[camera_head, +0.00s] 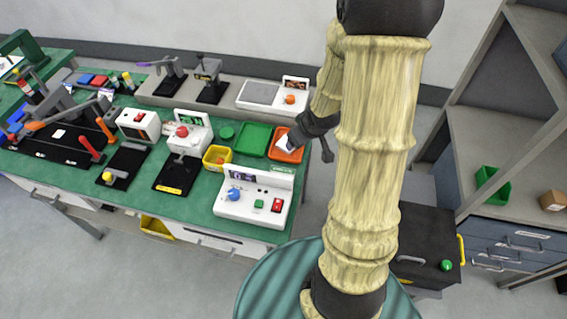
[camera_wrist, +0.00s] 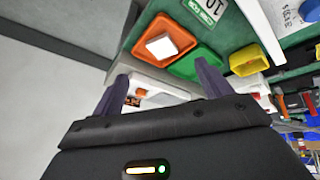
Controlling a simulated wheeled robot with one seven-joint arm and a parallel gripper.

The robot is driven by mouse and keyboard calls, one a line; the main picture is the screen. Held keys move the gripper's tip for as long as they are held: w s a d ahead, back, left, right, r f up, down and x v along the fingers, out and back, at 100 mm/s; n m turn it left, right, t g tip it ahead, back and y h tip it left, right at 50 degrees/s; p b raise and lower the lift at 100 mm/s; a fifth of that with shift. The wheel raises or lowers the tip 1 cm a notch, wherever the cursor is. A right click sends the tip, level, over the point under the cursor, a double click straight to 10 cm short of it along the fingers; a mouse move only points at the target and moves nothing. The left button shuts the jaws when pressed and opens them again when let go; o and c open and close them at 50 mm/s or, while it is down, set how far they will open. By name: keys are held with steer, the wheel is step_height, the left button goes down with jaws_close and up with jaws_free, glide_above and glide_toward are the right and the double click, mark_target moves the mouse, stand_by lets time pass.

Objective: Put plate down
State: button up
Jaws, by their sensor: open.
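A small white square piece, which looks like the plate (camera_wrist: 162,46), lies in the orange tray (camera_wrist: 146,55) in the wrist view. In the head view the white piece (camera_head: 286,144) also shows in the orange tray (camera_head: 294,155), at the bench's right end. My gripper (camera_wrist: 163,70) is open, with its two dark fingers apart and nothing between them. The white piece appears beyond the fingertips, apart from them. In the head view my gripper (camera_head: 309,134) is just right of the orange tray, its fingers partly hidden.
A green tray (camera_head: 255,139) sits left of the orange one, and a yellow bin (camera_head: 216,158) beyond it. A white control box (camera_head: 250,205) stands at the bench front. A grey scale-like device (camera_head: 262,95) stands behind the trays. Shelving (camera_head: 500,140) rises at right.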

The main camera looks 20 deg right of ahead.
steer(key=s+a+r+m+g, duration=0.3)
steer(key=s+a+r, duration=0.4)
steer(key=s+a, duration=0.3)
steer(key=shift+s+a, duration=0.3)
steer(key=shift+s, duration=0.6)
steer(key=shift+r+p, duration=0.55)
steer(key=shift+p, duration=0.05)
